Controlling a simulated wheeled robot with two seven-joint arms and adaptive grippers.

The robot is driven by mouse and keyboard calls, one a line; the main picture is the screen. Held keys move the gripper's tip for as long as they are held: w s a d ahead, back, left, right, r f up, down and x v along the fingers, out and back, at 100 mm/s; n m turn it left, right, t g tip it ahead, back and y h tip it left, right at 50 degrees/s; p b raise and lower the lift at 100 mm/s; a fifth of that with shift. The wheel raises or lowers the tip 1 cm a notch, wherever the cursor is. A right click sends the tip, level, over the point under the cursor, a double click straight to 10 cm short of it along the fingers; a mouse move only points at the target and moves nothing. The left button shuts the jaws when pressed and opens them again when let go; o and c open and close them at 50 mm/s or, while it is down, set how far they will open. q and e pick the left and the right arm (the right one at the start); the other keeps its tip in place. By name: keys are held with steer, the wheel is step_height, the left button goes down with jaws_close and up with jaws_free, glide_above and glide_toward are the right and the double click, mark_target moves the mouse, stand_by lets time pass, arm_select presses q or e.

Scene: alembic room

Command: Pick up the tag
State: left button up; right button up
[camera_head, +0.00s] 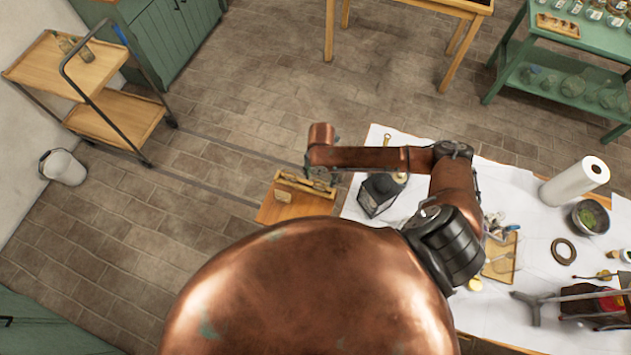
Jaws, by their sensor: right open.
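A small pale piece (283,196), which looks like the tag, lies on a wooden board (296,209) at the left end of the white-covered table. It is too small for me to read any detail. My right arm reaches across the table, and its wrist is above the board's far side. My right gripper (320,181) points down there, open, just to the right of the pale piece and apart from it in the picture. The wrist partly hides the fingers, and their height above the board is hard to tell. My left gripper is out of view.
A black lantern-like box (379,193) stands right of the gripper, close under my forearm. Open floor lies left of the table.

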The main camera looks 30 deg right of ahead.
mark_target(319, 186)
steer(key=shift+s+a+f, duration=0.1)
steer(key=shift+s+f, duration=0.1)
steer(key=shift+f, duration=0.3)
steer(key=f, duration=0.3)
steer(key=shift+w+a+p, duration=0.15)
steer(key=shift+w+p, duration=0.05)
steer(key=shift+p, duration=0.2)
step_height(319, 186, down, 2)
steer(key=shift+f, duration=0.25)
steer(key=shift+c, duration=1.1)
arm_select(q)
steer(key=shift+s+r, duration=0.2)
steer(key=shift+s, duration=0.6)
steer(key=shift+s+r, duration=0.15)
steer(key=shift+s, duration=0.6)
arm_select(e)
steer(key=c, duration=0.7)
